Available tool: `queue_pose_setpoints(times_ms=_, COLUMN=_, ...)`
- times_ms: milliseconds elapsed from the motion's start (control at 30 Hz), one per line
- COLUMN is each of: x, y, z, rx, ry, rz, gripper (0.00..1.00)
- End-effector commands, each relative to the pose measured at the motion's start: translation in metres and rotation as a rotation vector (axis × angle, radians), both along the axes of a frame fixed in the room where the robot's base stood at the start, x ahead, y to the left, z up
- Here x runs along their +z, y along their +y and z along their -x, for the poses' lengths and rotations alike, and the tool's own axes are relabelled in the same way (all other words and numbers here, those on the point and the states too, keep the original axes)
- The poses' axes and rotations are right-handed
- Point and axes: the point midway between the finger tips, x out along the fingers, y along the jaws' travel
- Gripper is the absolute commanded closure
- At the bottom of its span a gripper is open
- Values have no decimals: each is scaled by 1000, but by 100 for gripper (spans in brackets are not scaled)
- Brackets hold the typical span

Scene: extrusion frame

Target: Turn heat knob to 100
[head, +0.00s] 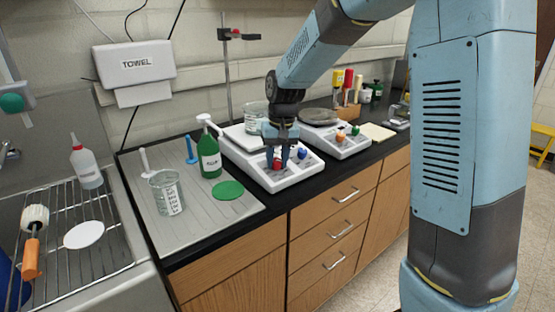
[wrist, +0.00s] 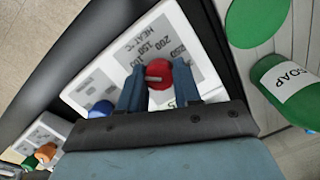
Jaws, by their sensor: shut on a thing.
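The red heat knob (wrist: 159,74) sits on the front panel of the white hot plate (head: 284,182), beside printed "HEAT °C" markings. In the head view the knob (head: 277,165) shows low between my fingers. My gripper (head: 278,163) points down over the panel. In the wrist view my gripper's (wrist: 158,88) two blue fingers stand on either side of the knob, shut on it. A pale line on the knob runs roughly across the picture. The number it points to cannot be read clearly. A blue knob (head: 302,153) is to the right on the same panel.
A second hot plate (head: 345,150) with an orange knob stands to the right. A green soap bottle (head: 209,155), a green disc (head: 228,190) and a glass beaker (head: 167,193) stand to the left. A clamp stand (head: 227,80) rises behind.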

Motion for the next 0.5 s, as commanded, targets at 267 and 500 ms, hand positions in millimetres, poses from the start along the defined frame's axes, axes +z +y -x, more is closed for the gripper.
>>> queue_pose_setpoints(times_ms=267, x=3, y=-1, z=-3, rx=-124, ry=4, rz=-24, gripper=98)
queue_pose_setpoints(times_ms=500, x=3, y=-1, z=-3, rx=-161, ry=9, rz=-31, gripper=98)
